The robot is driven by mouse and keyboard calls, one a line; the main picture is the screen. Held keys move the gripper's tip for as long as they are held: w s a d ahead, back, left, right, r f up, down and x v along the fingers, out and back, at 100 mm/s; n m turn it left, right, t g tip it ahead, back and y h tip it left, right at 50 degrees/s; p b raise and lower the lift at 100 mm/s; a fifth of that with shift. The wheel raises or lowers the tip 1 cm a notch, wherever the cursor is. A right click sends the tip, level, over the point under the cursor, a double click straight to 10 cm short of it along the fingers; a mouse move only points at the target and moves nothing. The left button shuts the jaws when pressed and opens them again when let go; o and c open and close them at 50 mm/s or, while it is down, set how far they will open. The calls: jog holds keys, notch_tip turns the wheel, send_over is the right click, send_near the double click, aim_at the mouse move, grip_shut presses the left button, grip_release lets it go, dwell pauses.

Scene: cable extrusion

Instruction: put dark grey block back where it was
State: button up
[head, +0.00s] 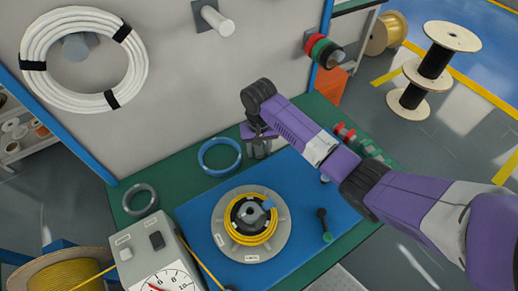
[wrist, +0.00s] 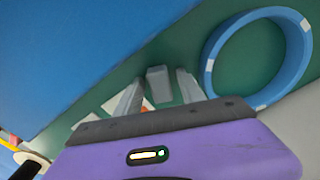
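A grey block (wrist: 158,84) shows in the wrist view between the two fingers of my gripper (wrist: 159,76), against the green table top. Visible gaps separate it from both fingers, so my gripper is open around it. In the head view my gripper (head: 259,135) points down at the back edge of the blue mat (head: 300,185), right of a blue cable ring (head: 219,156). There the fingers and wrist largely hide the block, and I cannot tell its exact contact with the table.
A grey reel (head: 276,240) with yellow cable lies on the mat, with a dark green-tipped tool (head: 323,225) to its right. A gauge box (head: 160,265) stands at front left. A grey ring (head: 140,199) lies at left. The wall panel (head: 190,110) rises close behind.

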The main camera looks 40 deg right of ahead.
aim_at(259, 150)
notch_tip(259, 150, up, 12)
jog(key=shift+r+p, duration=0.2)
jog(key=shift+p, duration=0.25)
jog(key=shift+s, duration=0.1)
dwell(0.6)
